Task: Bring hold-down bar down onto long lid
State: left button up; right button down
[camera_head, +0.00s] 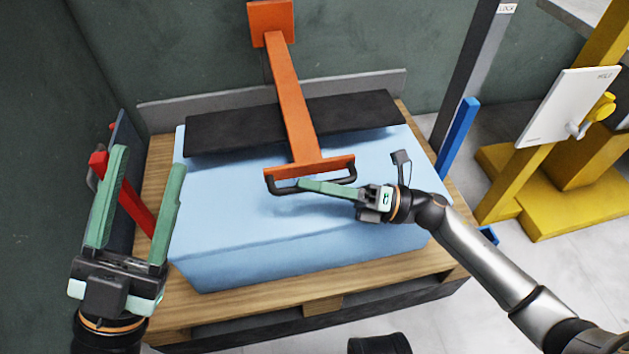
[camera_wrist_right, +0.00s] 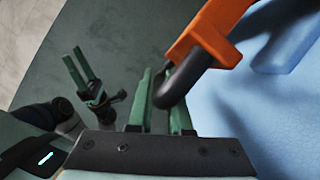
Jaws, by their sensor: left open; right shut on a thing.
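The orange hold-down bar (camera_head: 292,105) runs from its orange mount on the back wall out over the dark long lid (camera_head: 235,130). I cannot tell whether it touches the lid. The lid lies across the rear of the light blue foam block (camera_head: 290,235). The bar's front crosspiece carries a black loop handle (camera_head: 322,188), also seen in the right wrist view (camera_wrist_right: 180,82). My right gripper (camera_head: 304,185) is shut on the handle, above the foam. My left gripper (camera_head: 148,160) is open and empty, left of the foam; the right wrist view also shows it (camera_wrist_right: 75,68).
The foam stands on a wooden pallet-like base (camera_head: 320,302) with a grey back edge. A red lever (camera_head: 135,208) is behind my left gripper. A blue post (camera_head: 458,137) and a yellow frame with a white panel (camera_head: 566,105) stand at the right. Walls close the left and back.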

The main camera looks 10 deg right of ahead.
jog(key=c, duration=0.8)
grip_release()
jog(key=shift+c, duration=0.2)
jog(key=p+v, duration=0.2)
jog(key=v, duration=1)
jog(key=shift+d, duration=0.25)
